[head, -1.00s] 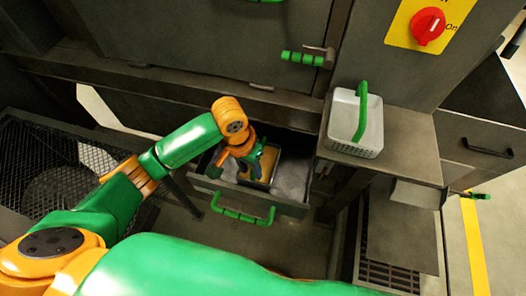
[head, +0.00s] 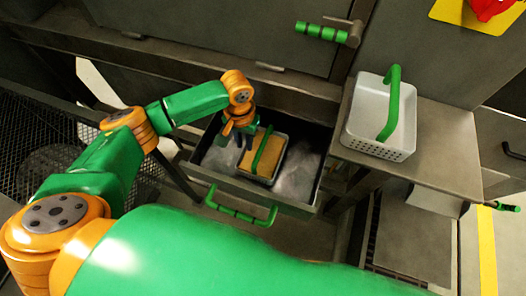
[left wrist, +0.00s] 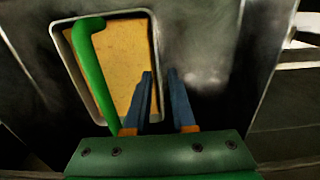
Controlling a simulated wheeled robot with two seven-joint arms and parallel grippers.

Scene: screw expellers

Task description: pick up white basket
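A white basket (head: 359,125) with a raised green handle (head: 391,104) stands upright and looks empty on the ledge right of the open drawer. A second light-coloured basket (head: 275,170) with yellow-brown contents (head: 256,159) and a green handle (head: 265,149) sits inside the drawer. My left gripper (head: 245,141) is over the drawer, beside that second basket's handle. My right gripper is not in view.
The ledge (head: 447,140) has free room right of the white basket. A mesh cage (head: 85,140) is at left.

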